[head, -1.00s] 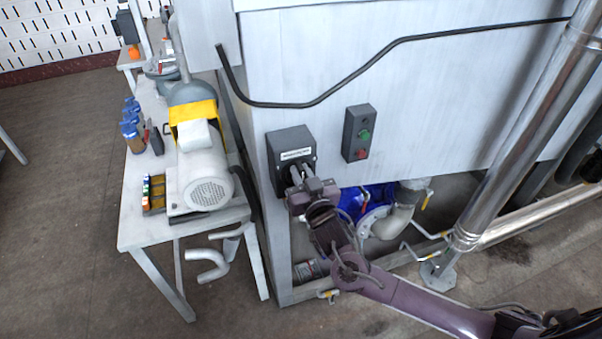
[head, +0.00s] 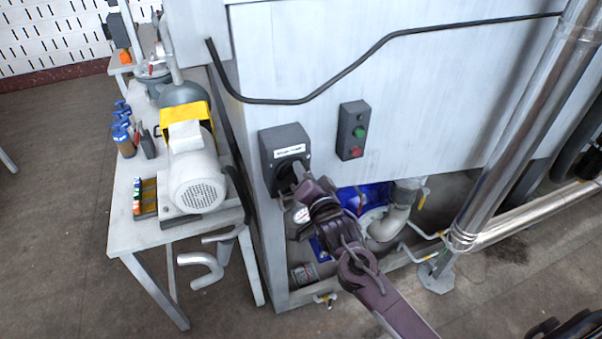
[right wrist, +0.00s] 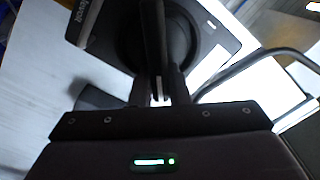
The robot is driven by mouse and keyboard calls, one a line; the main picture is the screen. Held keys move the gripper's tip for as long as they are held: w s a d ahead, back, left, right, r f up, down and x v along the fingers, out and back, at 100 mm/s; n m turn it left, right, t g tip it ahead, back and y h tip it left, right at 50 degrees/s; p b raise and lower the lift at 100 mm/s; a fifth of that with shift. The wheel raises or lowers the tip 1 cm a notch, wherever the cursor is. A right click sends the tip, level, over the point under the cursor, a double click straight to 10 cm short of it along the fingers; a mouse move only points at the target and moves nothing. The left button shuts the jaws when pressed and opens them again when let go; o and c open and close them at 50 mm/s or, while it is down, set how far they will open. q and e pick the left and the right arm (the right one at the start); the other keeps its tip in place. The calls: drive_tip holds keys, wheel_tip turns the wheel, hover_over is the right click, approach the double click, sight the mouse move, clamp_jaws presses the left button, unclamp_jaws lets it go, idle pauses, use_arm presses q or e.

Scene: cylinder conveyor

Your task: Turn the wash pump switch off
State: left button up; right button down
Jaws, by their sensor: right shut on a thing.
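The wash pump switch (head: 272,147) is a dark grey box with a white label on the front panel of the light grey machine (head: 400,110). My right gripper (head: 298,178) reaches up to it from below right and is shut on the switch's dark handle. In the right wrist view the black round knob (right wrist: 190,45) fills the top, and its upright handle sits between the fingers of my right gripper (right wrist: 160,90). The label there is only partly readable. The gripper hides part of the knob in the head view. My left gripper is not in view.
A control box (head: 352,130) with a green and a red button is right of the switch. A bench (head: 125,235) with a pump motor (head: 195,180) stands at left. A steel pipe (head: 510,120) rises at right. Pipes and blue parts lie below the panel.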

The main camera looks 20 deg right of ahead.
drive_tip(key=m, duration=0.3)
drive_tip(key=f+m, duration=0.1)
drive_tip(key=shift+d+m, duration=0.25)
drive_tip(key=shift+m, duration=0.05)
drive_tip(key=shift+f+m, duration=0.2)
drive_tip(key=shift+m, duration=0.6)
drive_tip(key=shift+f+m, duration=0.2)
drive_tip(key=shift+m, duration=0.6)
drive_tip(key=c, duration=1.4)
unclamp_jaws()
drive_tip(key=shift+b, duration=0.3)
drive_tip(key=s+b, duration=0.1)
drive_tip(key=s, duration=0.3)
drive_tip(key=s+b, duration=0.1)
drive_tip(key=s, duration=0.2)
drive_tip(key=shift+s+d+b, duration=0.2)
drive_tip(key=shift+s+b, duration=0.1)
drive_tip(key=shift+s, duration=0.1)
